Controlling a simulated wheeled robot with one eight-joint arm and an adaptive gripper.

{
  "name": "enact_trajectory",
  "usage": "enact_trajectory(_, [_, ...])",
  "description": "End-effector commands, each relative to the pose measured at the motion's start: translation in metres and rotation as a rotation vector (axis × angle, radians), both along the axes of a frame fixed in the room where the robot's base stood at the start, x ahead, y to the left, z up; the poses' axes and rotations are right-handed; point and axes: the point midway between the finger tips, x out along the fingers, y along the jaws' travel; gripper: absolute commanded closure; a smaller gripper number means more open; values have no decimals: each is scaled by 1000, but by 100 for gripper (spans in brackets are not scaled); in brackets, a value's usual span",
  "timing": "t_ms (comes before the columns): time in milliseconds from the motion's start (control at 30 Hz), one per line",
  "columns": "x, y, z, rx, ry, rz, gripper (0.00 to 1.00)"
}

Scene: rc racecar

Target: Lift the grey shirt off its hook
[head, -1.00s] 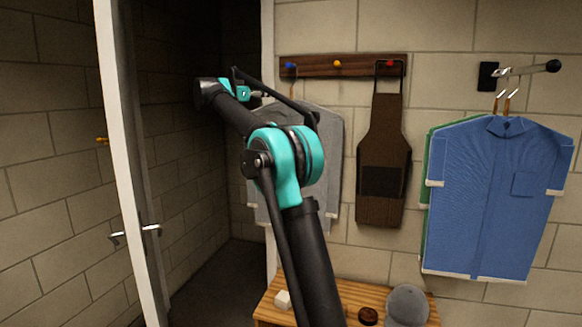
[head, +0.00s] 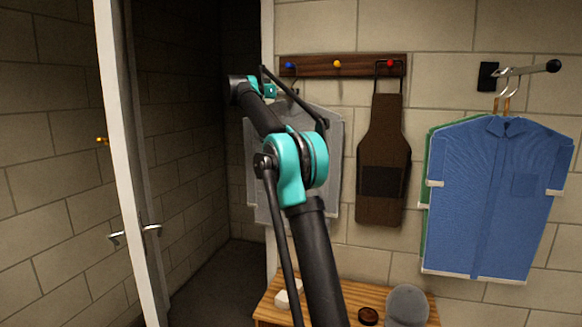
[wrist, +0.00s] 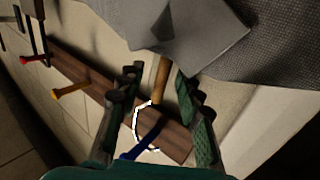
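The grey shirt (head: 325,150) hangs below the blue peg (head: 289,66) at the left end of the rack, partly hidden behind my arm. In the wrist view the shirt (wrist: 190,45) fills the top. Its hanger's pale curved hook (wrist: 138,122) loops at the blue peg (wrist: 145,140), and the hanger's wooden neck (wrist: 161,78) runs towards the shirt. My gripper (wrist: 160,76) is open, with one finger on each side of the neck; a gap shows on both sides. In the head view my gripper is small and hard to make out near the blue peg.
The dark wooden rack (head: 350,71) also has a yellow peg (head: 337,64) and a red peg (head: 390,64) holding a brown apron (head: 382,160). A blue shirt (head: 500,200) hangs on a rail at right. A bench (head: 268,308) stands below. An open door (head: 125,160) is at left.

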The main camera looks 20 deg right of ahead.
Motion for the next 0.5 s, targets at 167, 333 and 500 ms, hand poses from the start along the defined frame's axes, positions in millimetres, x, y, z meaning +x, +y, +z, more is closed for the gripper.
enact_trajectory(167, [0, 0, 0, 0, 0, 0, 67])
enact_trajectory(333, [0, 0, 0, 0, 0, 0, 88])
enact_trajectory(500, [0, 0, 0, 0, 0, 0, 100])
